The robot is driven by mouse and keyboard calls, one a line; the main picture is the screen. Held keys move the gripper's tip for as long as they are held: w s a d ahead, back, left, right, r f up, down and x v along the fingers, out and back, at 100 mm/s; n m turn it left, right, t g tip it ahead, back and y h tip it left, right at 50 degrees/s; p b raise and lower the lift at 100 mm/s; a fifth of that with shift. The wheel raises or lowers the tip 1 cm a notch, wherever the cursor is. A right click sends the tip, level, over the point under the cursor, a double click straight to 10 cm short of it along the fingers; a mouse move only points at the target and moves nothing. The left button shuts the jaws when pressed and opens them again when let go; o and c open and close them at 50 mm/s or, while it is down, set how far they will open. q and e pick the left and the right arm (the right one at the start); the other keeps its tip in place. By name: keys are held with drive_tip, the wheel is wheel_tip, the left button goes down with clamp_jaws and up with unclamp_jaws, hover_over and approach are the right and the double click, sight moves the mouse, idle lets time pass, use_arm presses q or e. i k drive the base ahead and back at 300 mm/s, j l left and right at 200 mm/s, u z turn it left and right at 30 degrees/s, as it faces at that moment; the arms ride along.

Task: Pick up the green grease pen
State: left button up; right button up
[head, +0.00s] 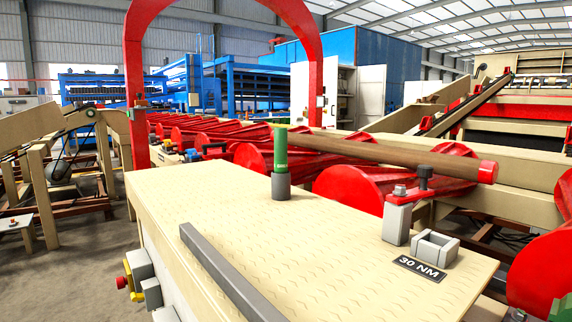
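The green grease pen (281,150) stands upright near the far edge of the cream tabletop (330,230). Its lower end sits in a short grey cylindrical holder (281,187), which hides that end. Neither of my grippers shows in the head view, and nothing is seen touching the pen.
A grey bar (228,272) lies across the tabletop's near left. A log (390,152) lies on red rollers behind.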

sight(280, 133)
drive_tip(key=k, duration=0.4)
drive_tip(key=k+z, duration=0.1)
drive_tip(key=z, duration=0.55)
drive_tip(key=k+l+z, duration=0.1)
drive_tip(key=z, duration=0.25)
drive_tip(key=j+z, duration=0.3)
drive_tip(key=k+j+z, duration=0.25)
drive_tip(key=j, duration=0.15)
drive_tip(key=j+z, duration=0.3)
drive_tip(key=k+j, duration=0.05)
